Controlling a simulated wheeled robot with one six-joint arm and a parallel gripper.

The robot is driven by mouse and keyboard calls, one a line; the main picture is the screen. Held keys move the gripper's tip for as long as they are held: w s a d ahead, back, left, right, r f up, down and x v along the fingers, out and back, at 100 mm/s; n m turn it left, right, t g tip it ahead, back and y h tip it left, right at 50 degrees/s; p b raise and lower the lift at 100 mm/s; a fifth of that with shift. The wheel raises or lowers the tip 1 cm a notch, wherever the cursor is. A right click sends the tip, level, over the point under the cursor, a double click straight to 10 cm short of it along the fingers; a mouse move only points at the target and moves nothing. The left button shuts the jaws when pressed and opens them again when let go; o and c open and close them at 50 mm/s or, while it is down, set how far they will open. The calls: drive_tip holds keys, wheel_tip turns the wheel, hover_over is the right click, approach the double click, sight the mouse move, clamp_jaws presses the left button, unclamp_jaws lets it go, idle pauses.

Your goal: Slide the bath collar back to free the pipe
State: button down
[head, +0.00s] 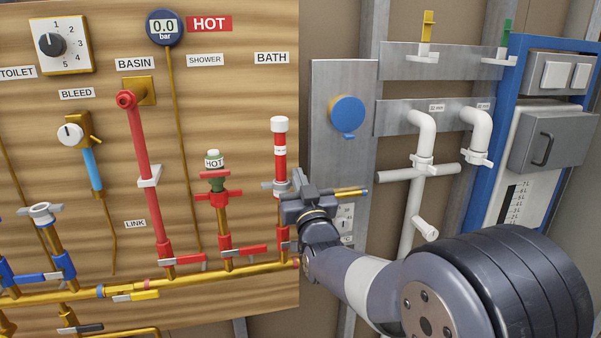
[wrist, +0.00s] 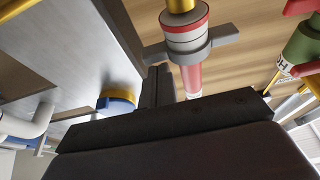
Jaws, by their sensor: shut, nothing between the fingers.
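The bath collar (head: 274,186) is a light grey ring with side wings, at the lower end of the upright red pipe (head: 280,155) under the BATH label. Brass pipe runs below it. In the wrist view the collar (wrist: 187,40) shows close up, with a red band at its edge and the red pipe (wrist: 192,80) beyond. My gripper (head: 298,182) is just right of the collar, shut and empty. In the wrist view its dark fingers (wrist: 160,85) stand close beside the collar's left wing; I cannot tell whether they touch. My gripper partly hides the collar's right side in the head view.
To the right are a grey metal panel with a blue round cap (head: 347,112) and white pipes (head: 418,150).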

drive_tip(key=shift+f, duration=0.3)
drive_tip(key=shift+f, duration=0.1)
wheel_tip(320, 180, down, 2)
drive_tip(key=b, duration=0.3)
drive_tip(key=shift+b, duration=0.3)
drive_tip(key=shift+f, duration=0.1)
wheel_tip(320, 180, up, 5)
drive_tip(key=p, duration=0.1)
drive_tip(key=b+v, duration=0.1)
drive_tip(key=v, duration=0.9)
